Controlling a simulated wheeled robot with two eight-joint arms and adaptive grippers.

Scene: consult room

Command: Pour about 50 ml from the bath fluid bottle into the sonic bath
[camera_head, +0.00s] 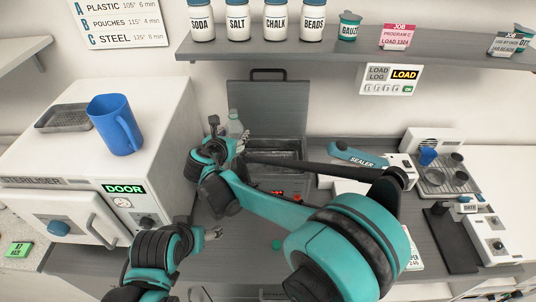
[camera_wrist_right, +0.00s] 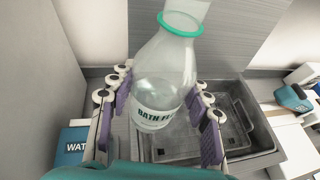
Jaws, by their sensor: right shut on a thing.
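The bath fluid bottle (camera_wrist_right: 165,75) is clear, with a teal ring at its neck and a "BATH FL…" label. My right gripper (camera_wrist_right: 160,118) is shut around its body, one finger set on each side. In the head view the bottle (camera_head: 235,123) looks roughly upright, at the left of the sonic bath, partly hidden by my gripper (camera_head: 238,138). The sonic bath (camera_head: 301,146) is a dark grey basin with its lid raised behind; it also shows in the wrist view (camera_wrist_right: 262,125). My left gripper (camera_head: 213,233) is low in front, its opening unclear.
The steriliser (camera_head: 70,165) stands at left with a blue jug (camera_head: 115,125) on top. A sealer (camera_head: 357,157) and a cup rack (camera_head: 447,175) are at right. A shelf (camera_head: 350,45) with jars hangs above. My right arm covers much of the counter.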

